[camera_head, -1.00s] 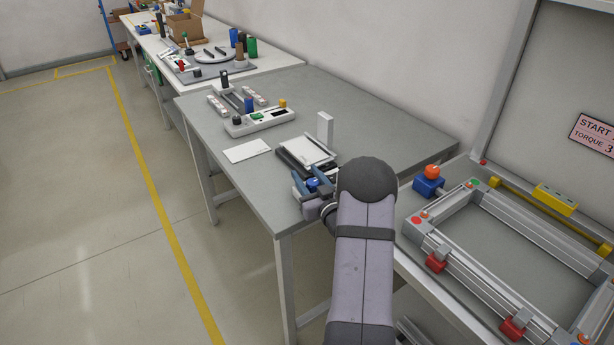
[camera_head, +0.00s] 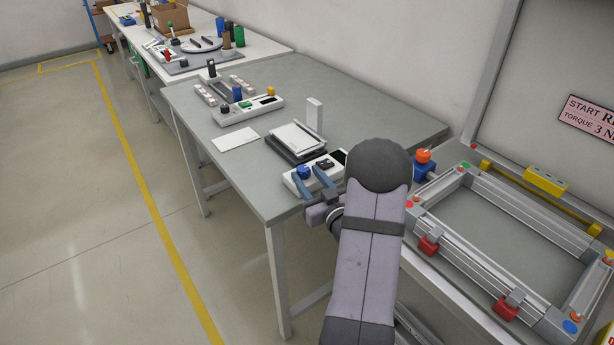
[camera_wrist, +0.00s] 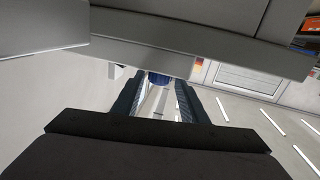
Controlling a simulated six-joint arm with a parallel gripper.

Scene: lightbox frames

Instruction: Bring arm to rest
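My arm's round grey joint hides the box's right end.
A white-topped black device (camera_head: 298,138), a white card (camera_head: 235,139) and a white button panel (camera_head: 247,109) lie on the table. To the right, a metal frame fixture (camera_head: 478,262) with red clamps stands on another bench, by an orange button on a blue box (camera_head: 424,160). Floor at left is clear.

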